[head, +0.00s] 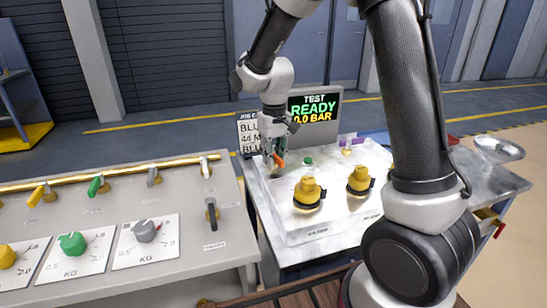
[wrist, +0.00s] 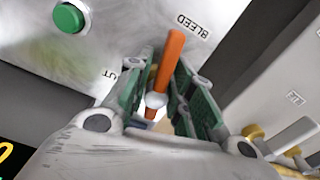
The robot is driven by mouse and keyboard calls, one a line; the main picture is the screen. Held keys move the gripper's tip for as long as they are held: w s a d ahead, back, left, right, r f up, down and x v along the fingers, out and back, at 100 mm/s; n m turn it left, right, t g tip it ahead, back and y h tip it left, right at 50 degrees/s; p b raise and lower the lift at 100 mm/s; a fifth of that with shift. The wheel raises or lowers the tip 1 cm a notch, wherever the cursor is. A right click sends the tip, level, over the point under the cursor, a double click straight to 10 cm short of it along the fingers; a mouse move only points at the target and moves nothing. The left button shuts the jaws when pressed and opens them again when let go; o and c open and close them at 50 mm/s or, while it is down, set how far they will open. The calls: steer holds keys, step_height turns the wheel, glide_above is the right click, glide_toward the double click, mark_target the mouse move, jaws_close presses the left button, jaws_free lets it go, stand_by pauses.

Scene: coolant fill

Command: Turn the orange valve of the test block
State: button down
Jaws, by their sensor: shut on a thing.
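The orange valve handle (wrist: 170,62) sits between the green-padded fingers of my gripper (wrist: 172,95) in the wrist view, beside the label BLEED. My gripper is shut on it. In the head view, my gripper (head: 268,150) is at the back left of the white test block (head: 330,222), and a bit of the orange valve (head: 280,159) shows at its fingertips. The valve's base is mostly hidden by the gripper. A green button (wrist: 68,18) is near it in the wrist view; it also shows in the head view (head: 308,161).
Two yellow fittings (head: 308,191) stand on the block's front part. A screen (head: 314,108) behind reads TEST READY, 0.0 BAR, next to a job card (head: 250,135). A grey panel (head: 120,215) with dials and levers is at left. A metal bowl (head: 498,148) is at right.

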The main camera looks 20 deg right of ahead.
steer(key=n, duration=0.4)
steer(key=shift+w+d, duration=0.15)
steer(key=shift+d, duration=0.1)
steer(key=n, duration=0.4)
steer(key=shift+w+d, duration=0.15)
steer(key=n, duration=0.3)
steer(key=shift+w+d+n, duration=0.1)
steer(key=shift+w+n, duration=0.1)
steer(key=shift+n, duration=0.1)
steer(key=shift+w+n, duration=0.2)
steer(key=shift+n, duration=1.7)
steer(key=c, duration=1.4)
jaws_free()
